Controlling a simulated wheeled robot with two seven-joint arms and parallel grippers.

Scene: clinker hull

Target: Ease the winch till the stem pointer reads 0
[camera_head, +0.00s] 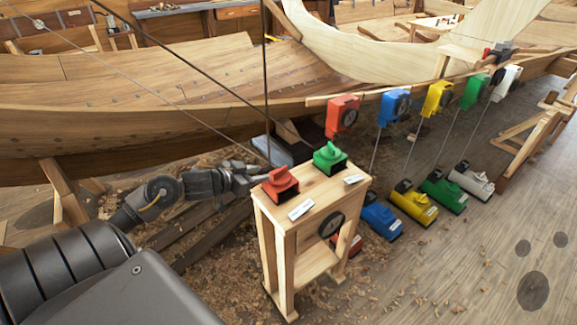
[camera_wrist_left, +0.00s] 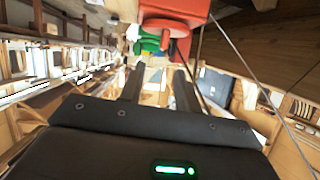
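A small wooden stand (camera_head: 282,245) carries a red knob (camera_head: 281,183) and a green knob (camera_head: 330,157) on its top, each beside a white label too small to read. A round dark dial (camera_head: 331,224) is on its side; I cannot read a pointer. My left gripper (camera_head: 262,177) is just left of the red knob. In the left wrist view its two fingers (camera_wrist_left: 158,82) stand apart with nothing between them. The red knob (camera_wrist_left: 170,22) shows above the fingers, with the green knob (camera_wrist_left: 150,45) behind it. Which control is the winch I cannot tell. My right gripper is not in view.
Coloured boxes with dials, such as the blue one (camera_head: 394,106), line the plank hull (camera_head: 190,90). Lines run down to coloured floor units, such as the yellow one (camera_head: 413,203). Thin dark lines cross above my left arm.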

